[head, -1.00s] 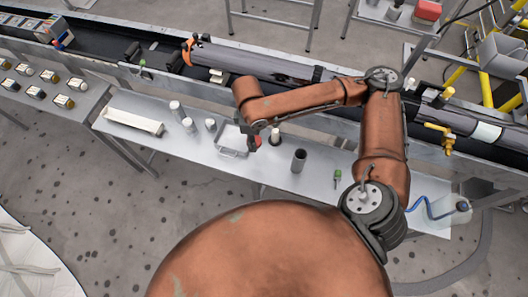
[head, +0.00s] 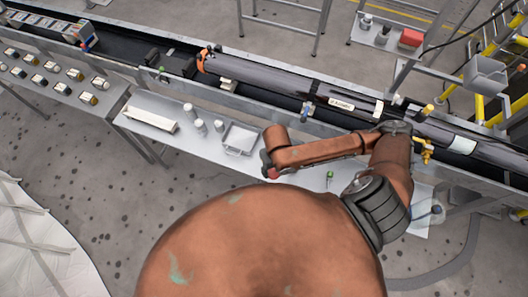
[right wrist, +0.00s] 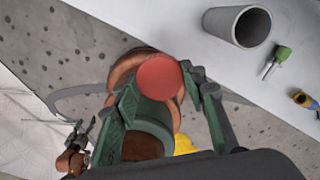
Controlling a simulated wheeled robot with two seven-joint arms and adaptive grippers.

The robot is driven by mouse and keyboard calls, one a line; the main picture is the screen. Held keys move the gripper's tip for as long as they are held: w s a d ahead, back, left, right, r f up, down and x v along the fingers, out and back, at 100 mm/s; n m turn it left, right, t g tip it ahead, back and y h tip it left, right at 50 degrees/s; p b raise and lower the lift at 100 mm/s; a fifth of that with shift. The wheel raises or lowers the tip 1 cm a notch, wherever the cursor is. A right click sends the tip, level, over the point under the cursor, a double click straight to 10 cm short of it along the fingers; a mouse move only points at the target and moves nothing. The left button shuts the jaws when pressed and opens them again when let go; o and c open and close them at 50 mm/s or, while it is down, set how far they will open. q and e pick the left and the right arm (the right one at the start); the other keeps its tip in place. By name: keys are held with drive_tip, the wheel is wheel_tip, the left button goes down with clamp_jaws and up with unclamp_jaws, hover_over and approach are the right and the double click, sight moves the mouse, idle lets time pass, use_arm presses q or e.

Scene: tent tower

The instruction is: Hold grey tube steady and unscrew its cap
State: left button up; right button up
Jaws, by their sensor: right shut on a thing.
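My right gripper (head: 268,164) is over the front edge of the metal table (head: 172,141). In the right wrist view its green fingers (right wrist: 160,78) are shut on a round red cap (right wrist: 158,72), which also shows as a small red spot in the head view (head: 272,173). The grey tube (right wrist: 219,21) is on the table in the right wrist view, apart from the gripper, with its open dark end showing. My arm hides it in the head view. A small gripper, apparently my left (right wrist: 80,133), shows at lower left; its jaws are unclear.
A green-topped item (right wrist: 281,54) and a yellow-ended item (right wrist: 303,99) lie near the tube. A conveyor (head: 262,98) runs behind. Floor is open in front.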

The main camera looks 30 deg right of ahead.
drive_tip(key=shift+n, duration=0.3)
drive_tip(key=w+d+f, duration=0.1)
drive_tip(key=w+f, duration=0.2)
drive_tip(key=w, duration=0.1)
drive_tip(key=w+d+f, duration=0.2)
drive_tip(key=w+f, duration=0.1)
drive_tip(key=w, duration=0.1)
drive_tip(key=w+d+f+b, duration=0.1)
drive_tip(key=w+d+f, duration=0.1)
drive_tip(key=w+f, duration=0.1)
drive_tip(key=shift+w+f, duration=0.15)
drive_tip(key=shift+w, duration=0.4)
drive_tip(key=shift+w+f, duration=0.15)
drive_tip(key=shift+f, duration=0.1)
drive_tip(key=shift+w+d+f, duration=0.1)
drive_tip(key=shift+d+f, duration=0.05)
drive_tip(key=shift+f, duration=1.45)
drive_tip(key=shift+f, duration=0.15)
drive_tip(key=o, duration=1.3)
drive_tip(key=shift+c, duration=0.2)
wheel_tip(320, 180, up, 12)
drive_tip(key=shift+p, duration=0.4)
